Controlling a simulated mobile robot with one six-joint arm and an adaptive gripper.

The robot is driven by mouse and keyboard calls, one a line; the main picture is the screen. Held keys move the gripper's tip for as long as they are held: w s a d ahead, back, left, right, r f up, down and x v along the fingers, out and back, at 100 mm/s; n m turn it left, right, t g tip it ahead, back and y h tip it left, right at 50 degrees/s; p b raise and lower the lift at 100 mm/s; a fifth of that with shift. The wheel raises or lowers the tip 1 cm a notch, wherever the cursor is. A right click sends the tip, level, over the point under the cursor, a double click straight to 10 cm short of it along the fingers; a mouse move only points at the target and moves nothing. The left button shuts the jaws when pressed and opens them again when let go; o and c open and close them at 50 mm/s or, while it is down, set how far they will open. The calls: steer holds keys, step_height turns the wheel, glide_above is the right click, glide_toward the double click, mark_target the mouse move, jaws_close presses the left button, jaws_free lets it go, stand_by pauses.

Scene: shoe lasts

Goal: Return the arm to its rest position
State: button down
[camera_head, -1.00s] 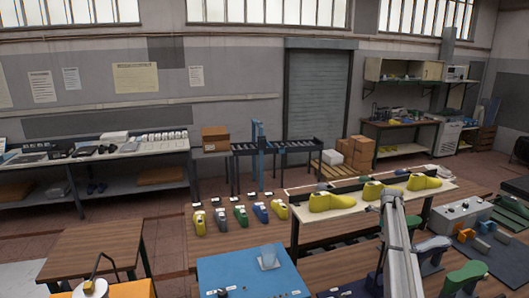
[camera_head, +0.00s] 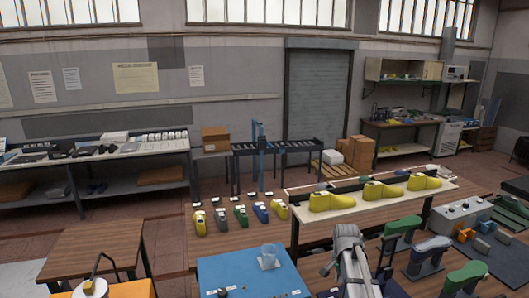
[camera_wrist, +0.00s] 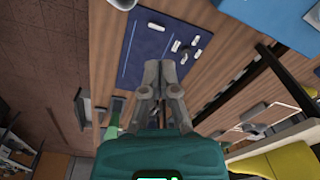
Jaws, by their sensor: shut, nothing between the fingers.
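My gripper (camera_wrist: 160,68) shows in the wrist view with its two grey fingers together and nothing between them. It hangs over the wooden bench top, with a dark blue mat (camera_wrist: 143,50) beyond the fingertips. Small pale pieces (camera_wrist: 176,46) lie on that mat. In the head view my arm (camera_head: 350,262) rises from the bottom edge, right of centre. The gripper's fingers cannot be made out there.
Yellow lasts (camera_head: 380,190) stand on a pale raised board (camera_head: 310,229). Green and dark blue last-shaped pieces on stands (camera_head: 431,245) are right of my arm.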

steer(key=s+a+n, duration=0.8)
steer(key=s+n, duration=0.1)
steer(key=s, duration=0.4)
steer(key=s+f+b, duration=0.1)
steer(key=f+b, duration=1)
steer(key=s+f+b, duration=0.2)
steer(key=f+b, duration=1)
steer(key=shift+s+a+n, duration=0.25)
steer(key=shift+s+n, duration=0.05)
steer(key=shift+n, duration=0.1)
steer(key=c, duration=1.3)
jaws_free()
steer(key=shift+c, duration=0.2)
